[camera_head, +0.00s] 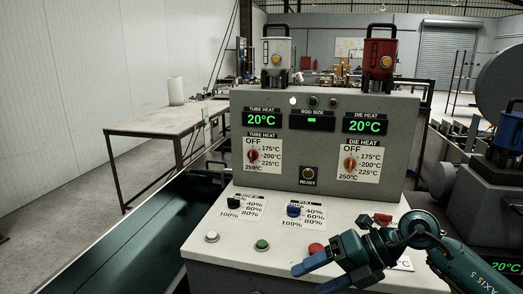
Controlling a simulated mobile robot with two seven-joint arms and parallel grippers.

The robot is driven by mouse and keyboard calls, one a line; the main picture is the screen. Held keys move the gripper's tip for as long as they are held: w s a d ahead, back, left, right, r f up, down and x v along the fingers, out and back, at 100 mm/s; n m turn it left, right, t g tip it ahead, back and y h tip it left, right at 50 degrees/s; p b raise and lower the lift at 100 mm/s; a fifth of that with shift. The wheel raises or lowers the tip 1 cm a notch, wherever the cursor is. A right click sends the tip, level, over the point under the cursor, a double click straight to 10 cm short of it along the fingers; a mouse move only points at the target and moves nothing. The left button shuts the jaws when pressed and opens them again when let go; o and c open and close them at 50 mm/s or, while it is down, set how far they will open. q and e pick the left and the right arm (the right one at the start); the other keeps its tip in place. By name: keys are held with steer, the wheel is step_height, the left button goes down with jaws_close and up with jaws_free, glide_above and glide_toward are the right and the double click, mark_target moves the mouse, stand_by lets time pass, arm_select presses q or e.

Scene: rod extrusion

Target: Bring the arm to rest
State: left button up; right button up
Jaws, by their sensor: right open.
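My right arm, teal and black, comes in from the lower right. My right gripper (308,278) has blue fingers spread apart with nothing between them. It is over the front part of the grey control panel (220,180), near a red button (316,248); whether it touches the panel cannot be told. Part of the panel's lower right is hidden behind my arm. My left gripper is not in view.
A white-grey unit (276,52) and a red unit (379,55) stand on top. A table (150,125) stands at left. Grey machinery (480,180) is close at right.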

steer(key=s+a+r+m+y+p, duration=0.1)
steer(key=s+a+r+m+y, duration=0.2)
steer(key=a+y, duration=0.4)
steer(key=d+f+m+t+h+p, duration=0.1)
steer(key=d+f+m+t+h, duration=0.15)
steer(key=m+t, duration=0.65)
steer(key=d+f+m+t+h+p, duration=0.1)
steer(key=d+f+m+t+h, duration=0.15)
steer(key=m+t, duration=0.6)
steer(key=s+d+f+m+g+h, duration=0.3)
steer(key=s+f+m, duration=0.3)
steer(key=f, duration=0.3)
steer(key=s+d+f+m+g+h+p, duration=0.1)
steer(key=s+d+f+m+g+h, duration=0.2)
steer(key=s+f+m+g+h, duration=0.2)
step_height(320, 180, down, 5)
steer(key=s+m+h, duration=0.1)
steer(key=s+m, duration=0.1)
steer(key=m, duration=0.1)
steer(key=shift+p, duration=0.3)
